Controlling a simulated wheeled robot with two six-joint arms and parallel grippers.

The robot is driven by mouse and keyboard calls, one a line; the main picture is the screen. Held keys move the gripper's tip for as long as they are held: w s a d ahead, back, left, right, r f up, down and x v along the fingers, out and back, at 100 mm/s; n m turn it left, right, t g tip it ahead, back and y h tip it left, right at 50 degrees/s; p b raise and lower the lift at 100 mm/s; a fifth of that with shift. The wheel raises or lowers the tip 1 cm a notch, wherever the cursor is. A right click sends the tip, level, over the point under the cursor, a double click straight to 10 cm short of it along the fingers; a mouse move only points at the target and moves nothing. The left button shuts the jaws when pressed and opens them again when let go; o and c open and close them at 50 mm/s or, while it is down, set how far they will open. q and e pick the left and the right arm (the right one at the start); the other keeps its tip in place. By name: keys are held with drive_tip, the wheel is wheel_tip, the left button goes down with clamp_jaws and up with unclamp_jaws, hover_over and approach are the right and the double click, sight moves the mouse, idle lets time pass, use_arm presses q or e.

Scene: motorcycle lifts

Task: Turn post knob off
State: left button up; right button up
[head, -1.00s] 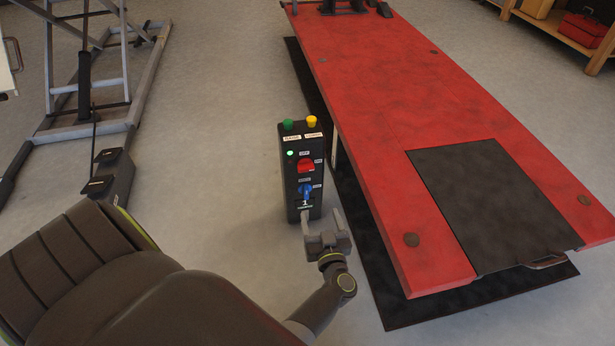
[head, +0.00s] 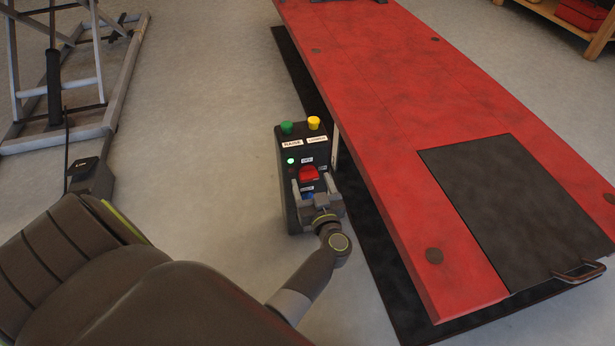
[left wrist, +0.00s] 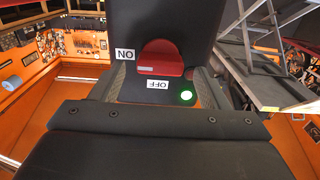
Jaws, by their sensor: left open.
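The control post (head: 287,160) stands upright on the floor, with a red knob (head: 309,173) on its sloped face. In the left wrist view the red knob (left wrist: 160,58) appears upside down, with an ON label (left wrist: 125,54) and an OFF label (left wrist: 158,85) beside it. A pale mark on the knob lies on the side towards ON. A green lamp (left wrist: 186,96) is lit. My left gripper (head: 312,183) is open in front of the post, its fingers spread to either side just below the red knob. A blue knob (head: 309,191) is mostly hidden behind the gripper. My right gripper is not in view.
A green button (head: 287,127) and a yellow button (head: 314,122) top the post. A red lift platform (head: 390,120) stands close on the right. Another grey lift (head: 85,90) is at the upper left. Open floor lies between them.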

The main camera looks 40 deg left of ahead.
use_arm(q)
drive_tip(key=shift+w+a, duration=0.3)
drive_tip(key=shift+a, duration=0.05)
drive_tip(key=shift+r, duration=0.1)
drive_tip(key=c, duration=1)
